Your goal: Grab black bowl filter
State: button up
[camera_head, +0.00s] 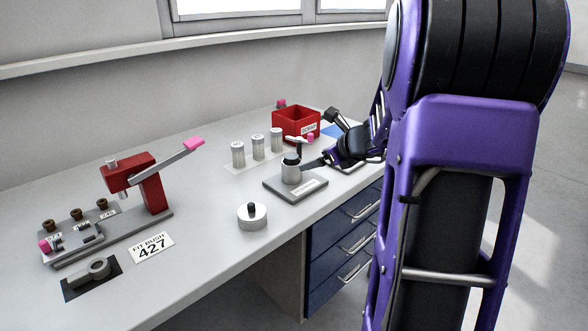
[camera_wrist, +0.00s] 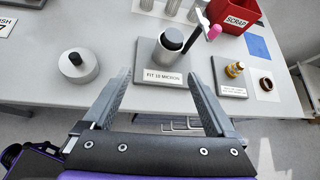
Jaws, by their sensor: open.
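A black, round-topped filter (camera_head: 291,158) sits in a metal bowl (camera_head: 291,174) on a grey base plate. In the wrist view the black filter (camera_wrist: 172,38) shows at the bowl's mouth, with the metal bowl (camera_wrist: 166,54) around it and the label "FIT 10 MICRON" in front. My gripper (camera_wrist: 158,76) is open and empty. Its two fingers are spread wide, with the bowl ahead, between and beyond the fingertips. In the head view my gripper (camera_head: 312,164) is just right of the bowl; its fingers are partly hard to make out.
A silver disc with a black knob (camera_wrist: 78,66) lies to the left. Three metal cylinders (camera_head: 257,147) and a red scrap bin (camera_head: 297,122) are behind. A red press (camera_head: 150,186) stands far left.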

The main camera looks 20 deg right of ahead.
jog(key=d+r+m+t, duration=0.1)
jog(key=d+r+m, duration=0.1)
jog(key=m, duration=0.1)
jog(key=b, duration=0.2)
send_near(292, 156)
jog(key=w+f, duration=0.2)
jog(key=shift+x, duration=2.65)
jog(key=shift+a+r, duration=0.1)
jog(key=shift+r, duration=0.05)
grip_shut()
